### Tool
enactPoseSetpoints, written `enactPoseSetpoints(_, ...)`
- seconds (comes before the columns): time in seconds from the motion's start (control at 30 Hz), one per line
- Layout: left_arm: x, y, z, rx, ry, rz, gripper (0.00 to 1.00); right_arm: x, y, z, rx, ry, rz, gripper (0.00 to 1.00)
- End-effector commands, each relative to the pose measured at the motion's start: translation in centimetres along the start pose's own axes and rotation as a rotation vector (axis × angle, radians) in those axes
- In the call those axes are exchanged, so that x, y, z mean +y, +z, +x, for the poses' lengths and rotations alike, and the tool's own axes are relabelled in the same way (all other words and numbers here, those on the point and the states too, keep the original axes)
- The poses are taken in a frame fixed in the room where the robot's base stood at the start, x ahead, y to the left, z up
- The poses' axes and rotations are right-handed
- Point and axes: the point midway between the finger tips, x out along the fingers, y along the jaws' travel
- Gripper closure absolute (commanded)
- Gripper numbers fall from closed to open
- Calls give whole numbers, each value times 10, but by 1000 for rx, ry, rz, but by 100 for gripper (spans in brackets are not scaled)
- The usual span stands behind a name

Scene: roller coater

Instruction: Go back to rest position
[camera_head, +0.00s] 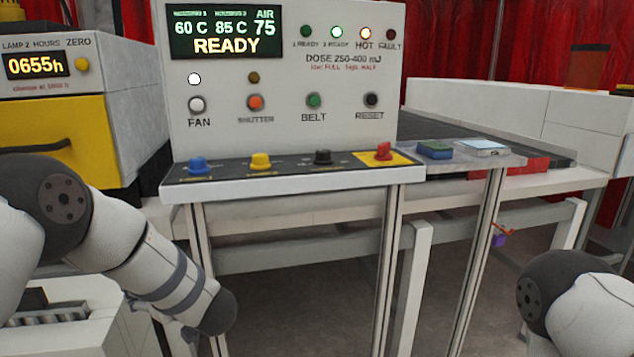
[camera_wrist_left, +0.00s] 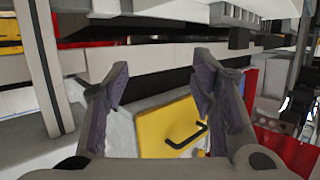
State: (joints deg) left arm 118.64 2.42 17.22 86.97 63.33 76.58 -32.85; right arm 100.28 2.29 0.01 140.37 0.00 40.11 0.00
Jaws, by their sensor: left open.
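My left arm (camera_head: 150,265) comes in from the left in the head view and bends down in front of the machine. Its gripper is largely out of sight there. In the left wrist view my left gripper (camera_wrist_left: 157,85) has its two dark fingers spread apart with nothing between them. Beyond the fingers is a yellow panel with a black handle (camera_wrist_left: 185,135), apart from them. Only a rounded link of my right arm (camera_head: 575,305) shows at the lower right of the head view; its gripper is out of frame.
A control console (camera_head: 290,85) reads READY; its ledge holds blue, yellow, black and red knobs. A lamp unit with a yellow front (camera_head: 55,130) stands left. A conveyor (camera_head: 455,130) runs at right, with a small tray (camera_head: 485,148) beside the console. Console legs (camera_head: 385,260) stand below.

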Motion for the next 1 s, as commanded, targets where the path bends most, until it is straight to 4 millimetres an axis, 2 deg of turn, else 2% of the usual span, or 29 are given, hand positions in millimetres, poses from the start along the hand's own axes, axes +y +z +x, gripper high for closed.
enactPoseSetpoints(0.03, -6, 48, -5, -61, 112, 108, 49, 0, 0, -1, 2, 0, 0, 60)
enactPoseSetpoints(0.07, -11, 77, -11, -107, 179, 166, 49, 0, 0, -1, 2, 0, 0, 60)
enactPoseSetpoints(0.1, -21, 114, -21, -179, 258, 239, 49, 0, 0, -1, 2, 0, 0, 60)
enactPoseSetpoints(0.17, -42, 166, -41, -300, 356, 335, 49, 0, 0, -1, 2, 0, 0, 60)
enactPoseSetpoints(0.2, -61, 198, -57, -390, 408, 394, 49, 0, -1, -1, 3, 0, 0, 60)
enactPoseSetpoints(0.27, -94, 239, -85, -530, 472, 478, 49, 0, -1, -1, 3, 0, 0, 60)
enactPoseSetpoints(0.3, -118, 263, -106, -628, 505, 529, 49, 0, -1, -1, 3, 0, 0, 60)
enactPoseSetpoints(0.37, -158, 291, -138, -776, 540, 600, 49, 0, -1, -1, 3, 0, 0, 60)
enactPoseSetpoints(0.4, -185, 305, -160, -871, 555, 642, 49, 0, -1, -1, 3, 0, 0, 60)
enactPoseSetpoints(0.5, -244, 324, -209, -1080, 571, 725, 49, 0, -1, -1, 3, 0, 0, 60)
enactPoseSetpoints(0.63, -291, 328, -250, -1250, 569, 786, 49, 0, -1, -1, 3, 0, 0, 60)
enactPoseSetpoints(0.73, -304, 327, -263, -1300, 568, 803, 49, 0, -1, -1, 3, 0, 0, 60)
enactPoseSetpoints(1.0, -305, 327, -264, -1303, 568, 804, 49, 0, 0, -1, 2, 0, 0, 60)
